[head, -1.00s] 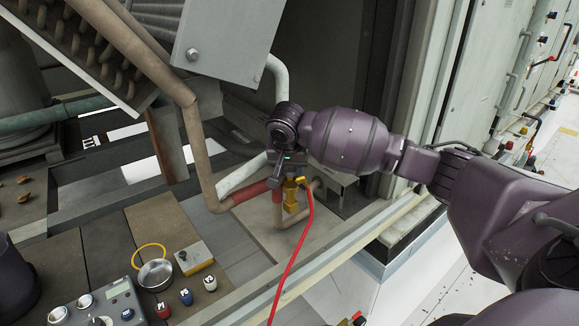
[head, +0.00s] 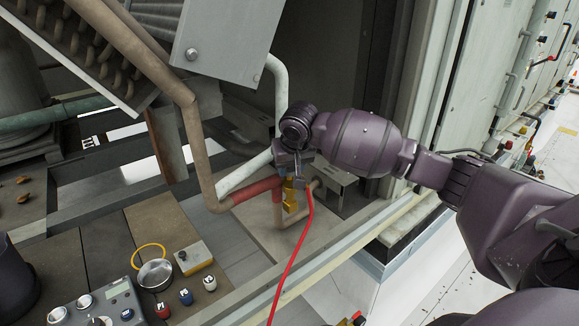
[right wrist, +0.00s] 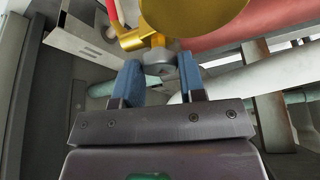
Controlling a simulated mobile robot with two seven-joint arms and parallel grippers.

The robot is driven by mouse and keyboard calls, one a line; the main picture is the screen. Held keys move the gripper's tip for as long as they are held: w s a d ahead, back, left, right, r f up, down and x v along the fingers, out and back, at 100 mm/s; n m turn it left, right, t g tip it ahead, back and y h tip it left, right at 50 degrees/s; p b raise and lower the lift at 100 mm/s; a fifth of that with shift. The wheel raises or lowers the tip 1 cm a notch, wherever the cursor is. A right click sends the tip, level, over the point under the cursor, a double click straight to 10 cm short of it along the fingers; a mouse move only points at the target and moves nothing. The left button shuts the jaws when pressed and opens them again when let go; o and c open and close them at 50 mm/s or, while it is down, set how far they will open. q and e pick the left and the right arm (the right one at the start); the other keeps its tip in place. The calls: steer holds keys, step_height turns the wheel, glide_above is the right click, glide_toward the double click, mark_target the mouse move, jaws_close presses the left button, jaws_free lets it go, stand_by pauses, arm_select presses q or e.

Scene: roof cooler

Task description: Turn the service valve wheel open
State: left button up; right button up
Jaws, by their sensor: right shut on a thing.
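The brass service valve (head: 289,198) sits at the end of the red and tan pipe, largely hidden behind my right gripper (head: 288,174) in the head view. In the right wrist view, the brass valve body (right wrist: 142,37) is at the top. The grey valve wheel (right wrist: 160,62) is between the two blue fingers of my right gripper (right wrist: 160,80), which is shut on it. In the head view the fingertips and the wheel are hard to make out. My left gripper does not show.
A red hose (head: 291,255) runs from the valve down to the front. A pale pipe (head: 245,174) and a red pipe section (head: 256,190) pass close on the left. A grey metal box (head: 340,183) stands right of the valve.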

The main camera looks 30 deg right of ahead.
steer(key=n+y, duration=0.1)
steer(key=n, duration=0.3)
steer(key=shift+d+n+y, duration=0.2)
steer(key=shift+n+y, duration=0.1)
steer(key=shift+y, duration=0.1)
steer(key=n, duration=0.2)
steer(key=n+y, duration=0.1)
steer(key=n, duration=0.1)
steer(key=shift+d+n+y, duration=0.1)
steer(key=shift+n+y, duration=0.2)
steer(key=n+g+y, duration=0.1)
steer(key=n, duration=0.3)
steer(key=shift+w+d, duration=0.1)
steer(key=shift+w, duration=0.05)
steer(key=shift+n+g+y, duration=0.6)
steer(key=shift+n+g, duration=0.3)
steer(key=shift+n, duration=1.3)
steer(key=o, duration=0.9)
steer(key=shift+d+r, duration=0.1)
